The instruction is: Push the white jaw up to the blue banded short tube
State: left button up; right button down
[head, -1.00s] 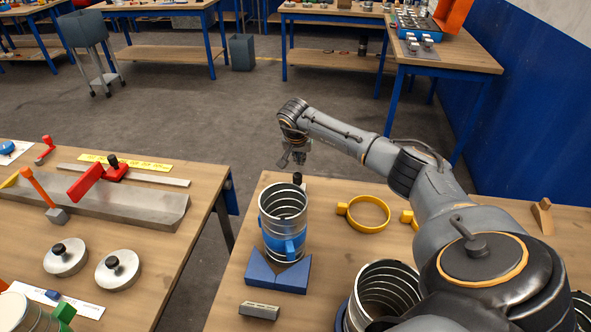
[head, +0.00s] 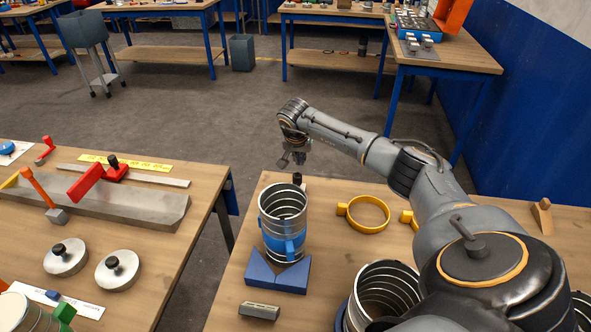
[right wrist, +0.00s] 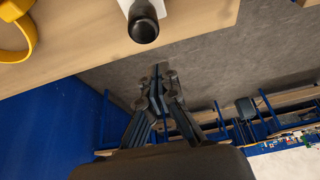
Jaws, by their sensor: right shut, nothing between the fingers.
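The blue banded short tube (head: 283,215) stands upright at the blue V-shaped block (head: 262,279) on the right bench in the head view. Behind it a black knob (head: 297,178) shows; the white jaw under it is mostly hidden there. In the right wrist view a sliver of the white jaw (right wrist: 126,5) and its black knob (right wrist: 144,27) show at the bench edge. My right gripper (head: 292,162) is shut and empty, just beyond and above the knob. It also shows in the right wrist view (right wrist: 155,78), apart from the knob. My left gripper is out of view.
Yellow rings (head: 367,214) lie right of the tube. A grey block (head: 259,311) lies in front. A wider ribbed duct (head: 382,292) stands near my right arm. A floor gap separates the left bench (head: 190,235).

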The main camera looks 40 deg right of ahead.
aim_at(297, 179)
jog(key=shift+f, duration=0.15)
jog(key=shift+f+b, duration=1.85)
jog(key=shift+f, duration=0.3)
jog(key=shift+s+a, duration=0.1)
jog(key=shift+a, duration=0.05)
jog(key=shift+s+a+r+p, duration=0.1)
jog(key=shift+s+a+p, duration=0.25)
jog(key=shift+p, duration=0.15)
jog(key=shift+s+a+p, duration=0.55)
jog(key=shift+s+a, duration=0.05)
jog(key=shift+a, duration=0.15)
jog(key=shift+s+a+p, duration=0.5)
jog(key=shift+s+a, duration=0.05)
jog(key=shift+a, duration=0.2)
jog(key=shift+s+a+p, duration=0.8)
jog(key=shift+s+a, duration=0.35)
jog(key=shift+a, duration=0.3)
jog(key=shift+f, duration=0.3)
